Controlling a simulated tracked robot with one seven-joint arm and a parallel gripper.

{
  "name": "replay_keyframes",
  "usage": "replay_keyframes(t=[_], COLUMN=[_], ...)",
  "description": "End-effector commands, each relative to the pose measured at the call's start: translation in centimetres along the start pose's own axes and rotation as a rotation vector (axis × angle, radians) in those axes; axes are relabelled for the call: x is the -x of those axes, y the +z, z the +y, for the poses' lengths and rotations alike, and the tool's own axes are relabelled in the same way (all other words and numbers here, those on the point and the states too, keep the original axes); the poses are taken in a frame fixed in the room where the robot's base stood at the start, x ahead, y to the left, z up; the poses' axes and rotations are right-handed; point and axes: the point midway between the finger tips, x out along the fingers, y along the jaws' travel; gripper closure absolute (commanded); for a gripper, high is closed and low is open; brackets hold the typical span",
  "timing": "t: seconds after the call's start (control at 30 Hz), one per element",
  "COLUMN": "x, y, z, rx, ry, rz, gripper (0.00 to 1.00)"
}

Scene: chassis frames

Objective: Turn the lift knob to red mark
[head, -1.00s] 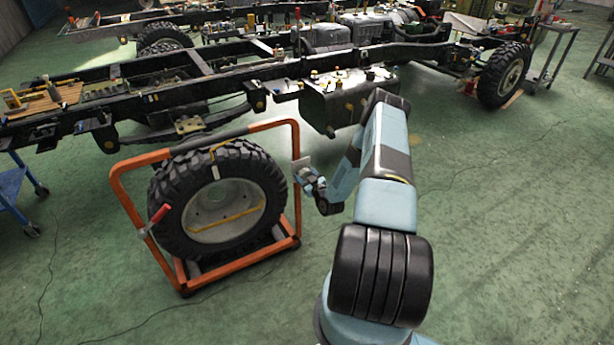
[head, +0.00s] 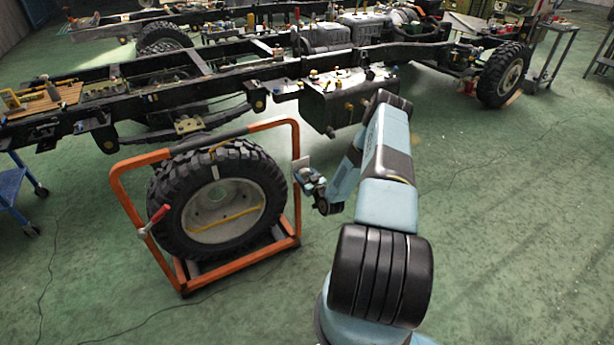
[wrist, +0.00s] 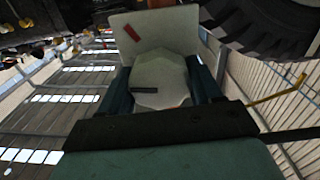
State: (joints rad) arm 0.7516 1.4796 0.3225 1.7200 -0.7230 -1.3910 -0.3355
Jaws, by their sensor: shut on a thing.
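The lift knob (wrist: 160,78) is a pale, many-sided knob in the wrist view, with a dark bar-shaped mark (wrist: 157,91) on its face. Behind it is a pale plate (wrist: 178,30) with a short, slanted red mark (wrist: 131,33) at its upper left. The dark bar lies nearly level and does not point at the red mark. My gripper (wrist: 162,88) is shut on the knob, one finger on each side. In the head view my gripper (head: 312,182) is at the right post of the orange wheel stand (head: 118,200), by the small plate (head: 300,164). The knob is too small to make out there.
A large tyre (head: 172,220) stands inside the orange stand, with a yellow bar across its hub. A red-handled lever (head: 158,216) is on the stand's left post. A truck chassis (head: 235,85) lies behind. The green floor (head: 500,240) at right is clear.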

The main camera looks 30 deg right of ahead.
Motion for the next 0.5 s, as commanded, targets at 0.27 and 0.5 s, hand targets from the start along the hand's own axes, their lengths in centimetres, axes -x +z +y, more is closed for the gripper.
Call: replay_keyframes(t=[0.27,0.5], x=[-0.19,-0.2], y=[-0.42,-0.42], z=[0.35,0.53], rx=[-0.252,-0.474], ry=[0.002,0.003], rz=[0.01,0.012], gripper=[0.66,0.66])
